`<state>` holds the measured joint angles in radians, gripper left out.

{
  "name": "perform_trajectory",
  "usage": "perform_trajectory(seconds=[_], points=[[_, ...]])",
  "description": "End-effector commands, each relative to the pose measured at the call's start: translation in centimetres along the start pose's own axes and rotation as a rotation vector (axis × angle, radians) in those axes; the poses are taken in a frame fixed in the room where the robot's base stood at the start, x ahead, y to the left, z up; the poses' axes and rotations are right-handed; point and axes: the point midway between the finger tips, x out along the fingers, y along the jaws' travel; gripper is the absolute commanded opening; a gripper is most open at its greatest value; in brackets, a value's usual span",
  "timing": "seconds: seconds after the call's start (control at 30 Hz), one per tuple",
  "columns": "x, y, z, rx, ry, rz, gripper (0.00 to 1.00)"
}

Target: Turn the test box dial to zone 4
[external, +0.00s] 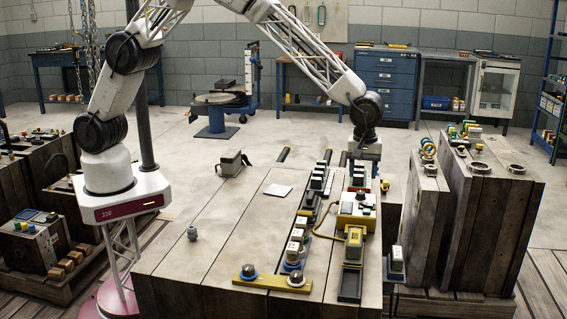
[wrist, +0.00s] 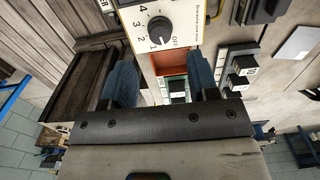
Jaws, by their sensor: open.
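The test box has a white, yellow-edged panel (wrist: 188,14) at the top of the wrist view. Its round black dial (wrist: 159,28) has marks 4, 3, 2, 1 and OFF around it. The dial's pointer seems to be on the lower side near 1, but I cannot read it surely. My gripper (wrist: 160,68) is open, with its two blue fingers apart and nothing between them; the dial lies beyond the fingertips. In the external view my gripper (external: 366,160) is above the far part of the bench, and a white-topped box (external: 347,220) just in front of it seems to be the test box.
A yellow instrument (external: 354,240) with a cable stands in front of the box. A row of black and white blocks (external: 315,190) runs to its left. Tall wooden crates (external: 487,200) stand to the right. The bench top (external: 215,230) has free room at left.

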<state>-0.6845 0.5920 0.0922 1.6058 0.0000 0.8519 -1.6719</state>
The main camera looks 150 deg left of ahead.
Motion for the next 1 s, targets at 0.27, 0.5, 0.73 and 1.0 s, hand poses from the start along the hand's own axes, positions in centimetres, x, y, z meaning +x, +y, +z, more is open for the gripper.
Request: perform_trajectory(seconds=[0.27, 0.5, 0.73, 1.0], points=[[3.5, -0.1, 0.0, 0.000, 0.000, -0.002, 0.55], [5.5, 0.0, 0.0, 0.000, 0.000, 0.000, 0.55], [6.2, 0.0, 0.0, 0.000, 0.000, 0.001, 0.55], [6.2, 0.0, 0.0, 0.000, 0.000, 0.000, 0.44]])
